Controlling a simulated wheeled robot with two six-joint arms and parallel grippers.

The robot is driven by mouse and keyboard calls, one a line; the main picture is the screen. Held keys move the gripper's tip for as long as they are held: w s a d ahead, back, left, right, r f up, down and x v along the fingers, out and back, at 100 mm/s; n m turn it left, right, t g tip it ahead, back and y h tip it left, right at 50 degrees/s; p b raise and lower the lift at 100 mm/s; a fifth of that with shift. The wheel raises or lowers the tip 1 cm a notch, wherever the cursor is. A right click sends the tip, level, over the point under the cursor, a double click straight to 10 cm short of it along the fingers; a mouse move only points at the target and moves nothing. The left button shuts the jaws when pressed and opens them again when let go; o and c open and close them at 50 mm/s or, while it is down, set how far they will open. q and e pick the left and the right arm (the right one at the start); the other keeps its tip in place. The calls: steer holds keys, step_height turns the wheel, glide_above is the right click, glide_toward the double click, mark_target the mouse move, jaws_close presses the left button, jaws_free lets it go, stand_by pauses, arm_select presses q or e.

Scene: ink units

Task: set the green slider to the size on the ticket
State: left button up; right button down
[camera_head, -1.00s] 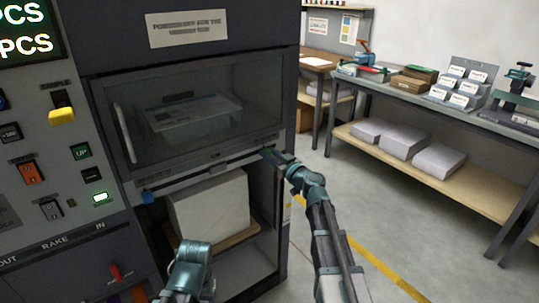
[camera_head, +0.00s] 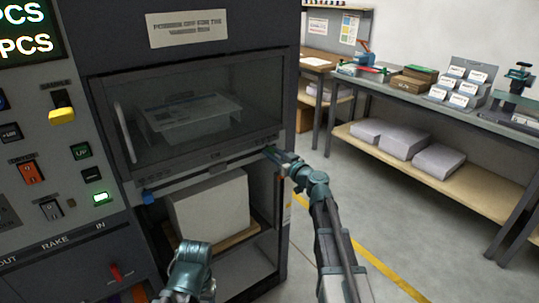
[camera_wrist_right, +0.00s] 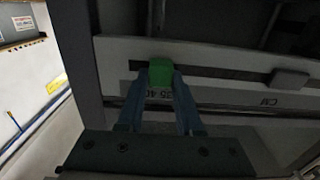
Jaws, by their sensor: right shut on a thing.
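The green slider (camera_wrist_right: 160,72) sits in a dark slot of a pale rail in the right wrist view. My right gripper (camera_wrist_right: 160,88) is shut on it, one finger on each side. Printed numbers, which look like 35 and 40, show between the fingers. In the head view my right gripper (camera_head: 273,153) is at the right end of the rail under the glass window, where the slider is hard to make out. My left arm shows at the bottom, but its fingers do not. I cannot make out a ticket with a readable size.
A blue block (camera_head: 147,197) is at the rail's left end. A grey block (camera_wrist_right: 289,79) is farther along the rail in the wrist view. A pale stack (camera_head: 208,205) stands in the bay below. The control panel (camera_head: 60,150) is at left; a workbench (camera_head: 440,115) stands at right.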

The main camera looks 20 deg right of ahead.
steer(key=d, duration=0.1)
steer(key=w+d, duration=0.1)
steer(key=d, duration=0.2)
steer(key=shift+w, duration=0.25)
steer(key=c, duration=0.6)
jaws_free()
steer(key=shift+o, duration=0.2)
steer(key=shift+s, duration=0.25)
steer(key=v, duration=1.3)
steer(key=shift+s, duration=0.2)
